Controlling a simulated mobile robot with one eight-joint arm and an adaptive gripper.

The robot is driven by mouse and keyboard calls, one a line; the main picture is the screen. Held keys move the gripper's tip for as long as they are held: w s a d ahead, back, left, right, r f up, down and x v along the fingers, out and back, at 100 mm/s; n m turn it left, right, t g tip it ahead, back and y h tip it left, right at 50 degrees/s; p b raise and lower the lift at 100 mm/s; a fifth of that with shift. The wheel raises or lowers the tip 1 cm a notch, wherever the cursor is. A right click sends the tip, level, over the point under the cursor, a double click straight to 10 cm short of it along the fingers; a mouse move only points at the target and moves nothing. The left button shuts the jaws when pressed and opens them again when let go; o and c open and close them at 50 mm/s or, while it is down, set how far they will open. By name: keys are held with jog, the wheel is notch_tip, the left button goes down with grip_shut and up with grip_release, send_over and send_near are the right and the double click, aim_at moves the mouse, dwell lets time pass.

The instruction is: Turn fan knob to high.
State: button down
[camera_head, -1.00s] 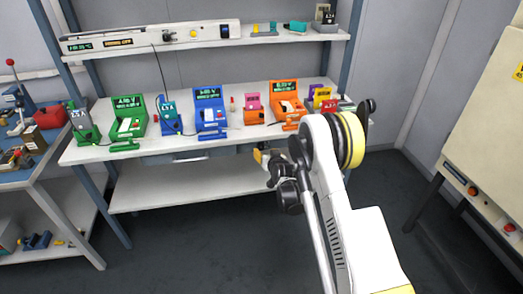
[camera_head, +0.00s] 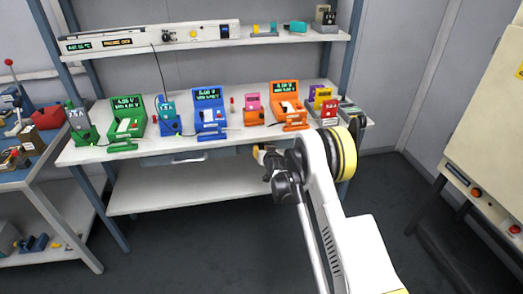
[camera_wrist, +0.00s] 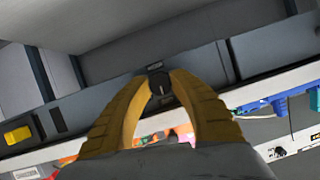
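In the wrist view a round black knob (camera_wrist: 160,86) with a pale pointer line sits on the grey front panel (camera_wrist: 105,82). The pointer runs roughly up and down in the picture. No legible setting marks show around it. My gripper (camera_wrist: 160,80) has its two yellow fingers on either side of the knob, with the tips apart and close to its edges. Whether they touch or grip it cannot be told. In the head view my gripper (camera_head: 259,154) is at the bench's front edge, partly behind my arm, and the knob cannot be made out.
The bench top (camera_head: 88,153) holds a green device (camera_head: 127,125), a blue device (camera_head: 209,112), an orange device (camera_head: 287,105) and several smaller ones. A drawer (camera_head: 187,158) is under its front edge. An upper shelf (camera_head: 285,38) carries instruments. A cabinet (camera_head: 490,125) stands at right.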

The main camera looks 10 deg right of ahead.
jog(key=m+y, duration=0.2)
jog(key=m, duration=0.1)
dwell(0.4)
jog(key=c, duration=1.1)
grip_release()
